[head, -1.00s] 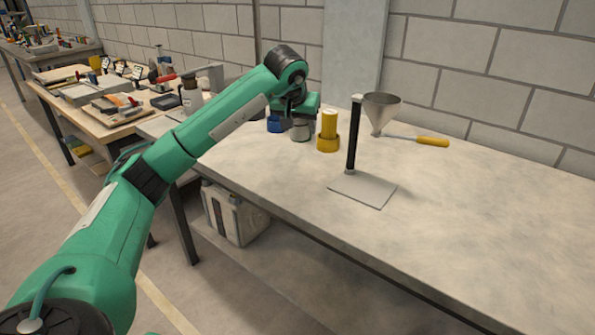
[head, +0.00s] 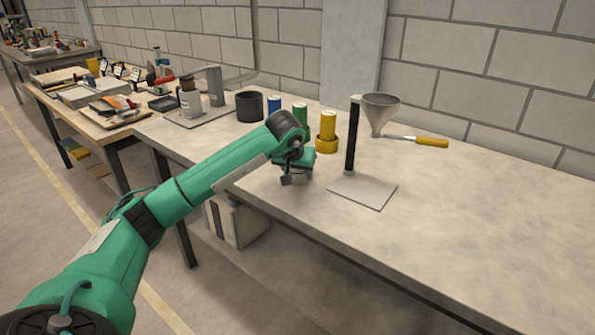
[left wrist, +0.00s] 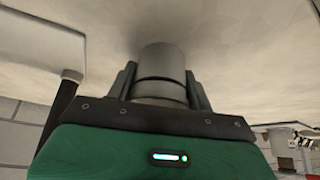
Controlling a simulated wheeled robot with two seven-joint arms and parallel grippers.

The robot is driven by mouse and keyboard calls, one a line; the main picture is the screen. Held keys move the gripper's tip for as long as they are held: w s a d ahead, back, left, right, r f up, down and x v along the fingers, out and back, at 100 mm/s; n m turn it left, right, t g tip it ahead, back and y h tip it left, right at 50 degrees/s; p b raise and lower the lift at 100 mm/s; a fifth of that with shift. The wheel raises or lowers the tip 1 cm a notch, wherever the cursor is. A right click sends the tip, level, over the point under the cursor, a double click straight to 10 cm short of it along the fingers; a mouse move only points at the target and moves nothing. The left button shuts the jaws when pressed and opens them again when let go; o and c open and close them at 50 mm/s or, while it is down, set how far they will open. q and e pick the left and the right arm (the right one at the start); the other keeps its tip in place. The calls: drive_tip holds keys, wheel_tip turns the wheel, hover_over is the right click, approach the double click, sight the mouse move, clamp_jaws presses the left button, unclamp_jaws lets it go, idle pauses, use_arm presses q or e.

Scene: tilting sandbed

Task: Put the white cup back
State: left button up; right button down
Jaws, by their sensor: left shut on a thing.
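The white cup, a pale grey-white cylinder with a dark line around it, is between the fingers of my left gripper in the left wrist view (left wrist: 162,62). My left gripper (left wrist: 161,88) is shut on it. In the head view the left gripper (head: 294,180) is low over the table, left of the funnel stand, and mostly hides the cup (head: 301,174). I cannot tell whether the cup touches the table top. My right gripper is not in view.
A stand with a grey base plate (head: 362,191) and a metal funnel (head: 380,113) is just right of the gripper. Yellow (head: 327,130), green (head: 300,114) and blue (head: 274,106) cylinders and a dark pot (head: 249,107) stand behind. The table's right side is clear.

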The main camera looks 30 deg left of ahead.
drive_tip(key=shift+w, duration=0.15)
use_arm(q)
drive_tip(key=o, duration=1.1)
drive_tip(key=shift+f, duration=0.1)
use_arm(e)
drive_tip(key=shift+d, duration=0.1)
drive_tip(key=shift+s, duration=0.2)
use_arm(q)
drive_tip(key=shift+s+r, duration=0.15)
drive_tip(key=shift+r, duration=0.3)
drive_tip(key=v, duration=1.1)
drive_tip(key=shift+s+d+r, duration=0.1)
drive_tip(key=shift+r, duration=0.1)
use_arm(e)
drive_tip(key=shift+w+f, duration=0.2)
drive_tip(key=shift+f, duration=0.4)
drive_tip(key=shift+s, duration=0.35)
